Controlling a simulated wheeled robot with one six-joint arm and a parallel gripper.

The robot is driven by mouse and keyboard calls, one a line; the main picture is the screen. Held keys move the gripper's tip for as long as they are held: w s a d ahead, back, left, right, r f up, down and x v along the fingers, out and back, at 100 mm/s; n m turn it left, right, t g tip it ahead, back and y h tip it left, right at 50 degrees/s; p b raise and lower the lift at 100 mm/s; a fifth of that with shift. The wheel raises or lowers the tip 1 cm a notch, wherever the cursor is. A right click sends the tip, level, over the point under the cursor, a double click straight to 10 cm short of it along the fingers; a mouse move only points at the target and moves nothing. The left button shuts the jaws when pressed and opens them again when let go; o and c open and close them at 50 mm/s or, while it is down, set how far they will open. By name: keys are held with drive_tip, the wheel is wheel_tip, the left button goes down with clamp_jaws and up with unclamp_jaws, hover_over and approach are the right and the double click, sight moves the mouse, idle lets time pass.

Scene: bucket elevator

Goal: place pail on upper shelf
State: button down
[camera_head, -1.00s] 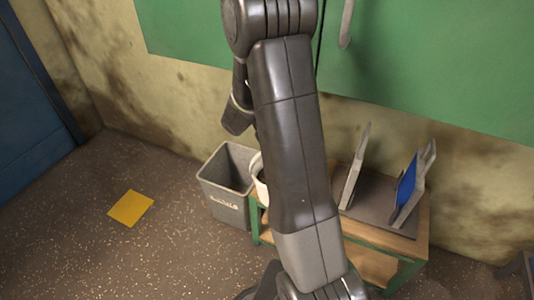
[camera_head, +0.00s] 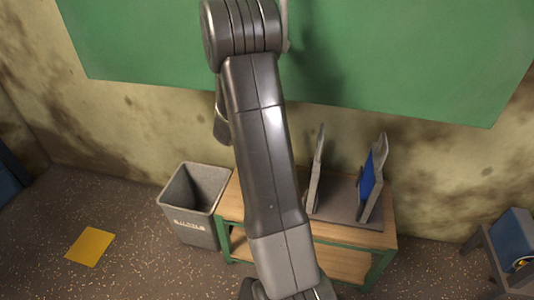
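A wooden stand with green legs is against the wall, with an upper shelf (camera_head: 230,204) and a lower shelf (camera_head: 340,262). The upper shelf carries a grey rack (camera_head: 345,212) with upright plates, one of them with a blue face (camera_head: 367,182). My dark arm crosses the middle of the view and covers part of the stand. I cannot make out a pail; any pail behind the arm is hidden. My gripper's fingers do not show.
A grey bin (camera_head: 190,222) with lettering stands on the floor left of the stand. A yellow square (camera_head: 90,246) lies farther left. A blue object on a grey support (camera_head: 512,240) is at the right edge. A green board (camera_head: 400,60) covers the wall above.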

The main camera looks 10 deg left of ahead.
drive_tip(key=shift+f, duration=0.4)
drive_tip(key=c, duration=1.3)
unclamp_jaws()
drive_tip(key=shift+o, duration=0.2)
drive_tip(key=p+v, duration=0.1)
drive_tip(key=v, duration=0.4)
drive_tip(key=shift+p, duration=0.3)
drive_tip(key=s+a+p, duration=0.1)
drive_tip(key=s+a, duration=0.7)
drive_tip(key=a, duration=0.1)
